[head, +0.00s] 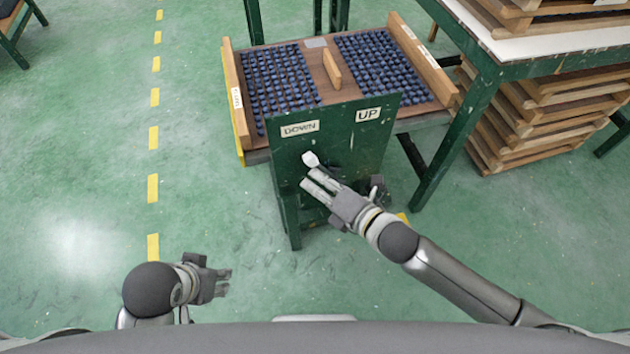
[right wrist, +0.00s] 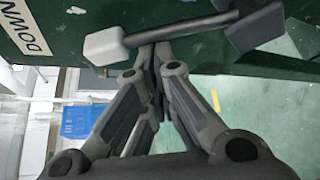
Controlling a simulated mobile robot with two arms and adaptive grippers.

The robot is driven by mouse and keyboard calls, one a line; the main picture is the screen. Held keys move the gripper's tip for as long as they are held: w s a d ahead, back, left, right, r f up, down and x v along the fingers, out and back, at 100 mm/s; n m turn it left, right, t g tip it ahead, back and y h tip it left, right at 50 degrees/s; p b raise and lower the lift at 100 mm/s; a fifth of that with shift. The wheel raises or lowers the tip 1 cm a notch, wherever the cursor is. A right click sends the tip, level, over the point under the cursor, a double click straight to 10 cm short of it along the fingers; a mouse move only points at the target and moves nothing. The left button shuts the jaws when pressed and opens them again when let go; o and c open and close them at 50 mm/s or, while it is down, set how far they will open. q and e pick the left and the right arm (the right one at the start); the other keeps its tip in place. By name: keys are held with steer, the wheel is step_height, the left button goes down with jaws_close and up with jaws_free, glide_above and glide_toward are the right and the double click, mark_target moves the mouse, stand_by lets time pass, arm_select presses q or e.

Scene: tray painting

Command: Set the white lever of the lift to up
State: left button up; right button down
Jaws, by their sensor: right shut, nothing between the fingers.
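The lift's green panel (head: 345,130) carries a DOWN label (head: 300,129) on its left and an UP label (head: 368,115) on its right. The lever's white knob (head: 310,158) sits on the DOWN side; it also shows in the right wrist view (right wrist: 105,45), on a dark rod (right wrist: 175,32) running to a dark block (right wrist: 252,33). My right gripper (head: 312,182) is shut and empty, just below the knob in the head view. In the right wrist view its fingertips (right wrist: 152,52) end at the rod, beside the knob; contact cannot be told. My left gripper (head: 225,283) is low at the left, away from the panel.
Behind the panel, a wooden tray (head: 332,68) holds many dark blue pieces in two blocks. A green table (head: 480,75) and stacked wooden trays (head: 540,110) stand at the right. The floor left of the lift is clear, with a yellow dashed line (head: 153,138).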

steer(key=shift+w+d+r+m, duration=0.1)
steer(key=shift+d+r+m, duration=0.15)
steer(key=shift+m, duration=0.15)
arm_select(q)
steer(key=w+d+r+t+h+b, duration=0.1)
steer(key=w+d+r+t+b, duration=0.1)
steer(key=w, duration=0.4)
steer(key=w+d+r+t+h+b, duration=0.1)
steer(key=w+d+r+t+b, duration=0.1)
steer(key=w+t, duration=0.3)
steer(key=shift+w+r, duration=0.3)
steer(key=shift+w, duration=0.45)
arm_select(e)
steer(key=w+d+r+m+t+y, duration=0.1)
steer(key=d+m+t+y, duration=0.2)
steer(key=d+m, duration=0.3)
steer(key=shift+w+d+r+m+t, duration=0.15)
steer(key=shift+w+d+m+t, duration=0.5)
steer(key=shift+m, duration=1.45)
arm_select(q)
steer(key=shift+d, duration=0.1)
arm_select(e)
steer(key=shift+s+a+t, duration=0.25)
